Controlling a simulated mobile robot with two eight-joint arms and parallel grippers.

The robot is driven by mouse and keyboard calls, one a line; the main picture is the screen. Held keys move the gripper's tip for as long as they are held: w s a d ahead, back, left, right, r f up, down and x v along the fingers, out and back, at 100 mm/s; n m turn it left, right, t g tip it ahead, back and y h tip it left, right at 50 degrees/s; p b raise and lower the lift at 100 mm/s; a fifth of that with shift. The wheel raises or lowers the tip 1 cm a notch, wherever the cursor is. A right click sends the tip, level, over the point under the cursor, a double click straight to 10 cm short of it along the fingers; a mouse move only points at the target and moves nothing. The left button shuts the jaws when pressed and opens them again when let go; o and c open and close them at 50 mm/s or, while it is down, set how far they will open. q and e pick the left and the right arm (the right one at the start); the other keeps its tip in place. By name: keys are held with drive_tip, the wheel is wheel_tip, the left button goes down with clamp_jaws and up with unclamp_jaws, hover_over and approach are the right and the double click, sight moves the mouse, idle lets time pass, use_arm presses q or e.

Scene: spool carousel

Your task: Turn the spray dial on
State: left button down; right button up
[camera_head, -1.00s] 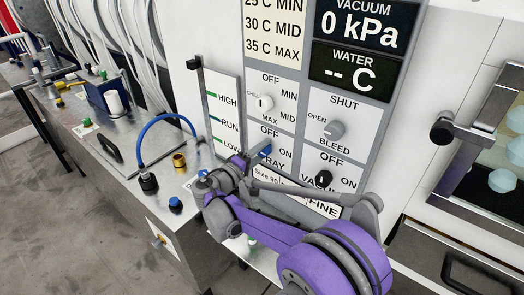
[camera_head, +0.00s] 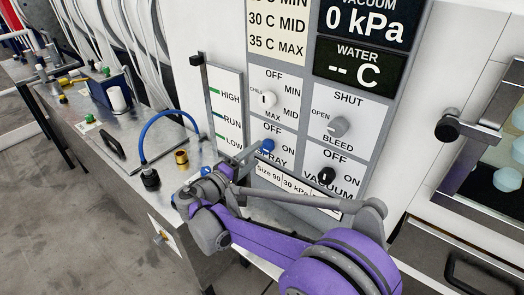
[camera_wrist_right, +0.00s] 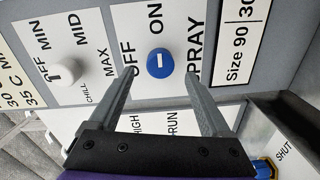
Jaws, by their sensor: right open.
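The blue spray dial (camera_head: 267,146) sits on the white control panel, below the OFF label and above the partly covered SPRAY label. I cannot tell whether the fingertips touch the panel. In the head view my right gripper (camera_head: 247,159) is just below and left of the dial, partly hidden by my arm. My left gripper is not in view.
The white chill knob (camera_head: 264,100), grey bleed knob (camera_head: 338,127) and black vacuum knob (camera_head: 326,175) are close by on the panel. A black-tipped level post (camera_head: 197,60) stands left. A blue hose (camera_head: 160,121) and brass fitting (camera_head: 181,158) are on the metal bench.

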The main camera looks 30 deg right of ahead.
drive_tip(key=v, duration=0.5)
drive_tip(key=shift+a, duration=0.1)
drive_tip(key=s+d+f+g+y, duration=0.35)
drive_tip(key=s+f+y, duration=0.5)
drive_tip(key=s, duration=0.45)
drive_tip(key=s+a+f+m+t+y, duration=0.2)
drive_tip(key=s+a+f+y, duration=0.5)
drive_tip(key=s, duration=0.5)
drive_tip(key=shift+a+m+y+p, duration=0.3)
drive_tip(key=shift+a+y+p, duration=0.1)
drive_tip(key=shift+a, duration=0.5)
